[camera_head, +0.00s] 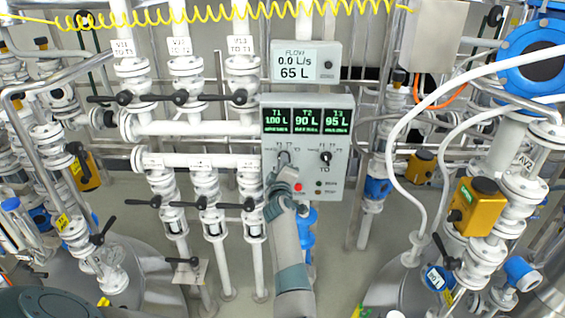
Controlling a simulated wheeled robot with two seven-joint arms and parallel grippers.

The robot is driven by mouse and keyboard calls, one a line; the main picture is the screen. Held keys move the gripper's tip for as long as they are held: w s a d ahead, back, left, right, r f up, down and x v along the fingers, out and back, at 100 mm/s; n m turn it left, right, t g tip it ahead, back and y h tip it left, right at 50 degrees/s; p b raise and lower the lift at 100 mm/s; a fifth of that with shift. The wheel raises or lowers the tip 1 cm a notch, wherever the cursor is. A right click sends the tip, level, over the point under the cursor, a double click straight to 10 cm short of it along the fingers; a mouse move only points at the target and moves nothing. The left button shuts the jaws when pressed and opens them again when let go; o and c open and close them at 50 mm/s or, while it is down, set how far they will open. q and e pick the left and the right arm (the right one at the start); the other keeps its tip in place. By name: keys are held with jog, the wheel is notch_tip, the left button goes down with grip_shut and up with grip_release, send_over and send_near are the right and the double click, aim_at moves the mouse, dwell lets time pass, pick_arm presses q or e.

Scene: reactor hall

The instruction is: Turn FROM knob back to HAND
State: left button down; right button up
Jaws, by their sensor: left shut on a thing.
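The grey control box (343,190) is in the middle of the head view. Its three green displays read T1 100 L, T2 90 L and T3 95 L. The FROM knob (284,156) is on the left of the box, largely covered by my gripper. The mark that it points to, and the HAND label, cannot be made out. The dark TO knob (325,156) is on the right and uncovered. My left gripper (284,164) reaches up from below and is shut on the FROM knob. My right gripper is not in view.
A flow meter (295,62) above the box reads 0.0 L/s and 65 L. A red button (298,187) sits just right of my gripper. White pipes with black-handled valves (202,203) stand close on the left. A white hose (397,150) curves down on the right.

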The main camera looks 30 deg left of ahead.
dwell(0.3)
pick_arm(q)
jog(key=c, duration=1.8)
grip_release()
jog(key=shift+w, duration=0.1)
jog(key=shift+c, duration=0.2)
jog(key=shift+d, duration=0.1)
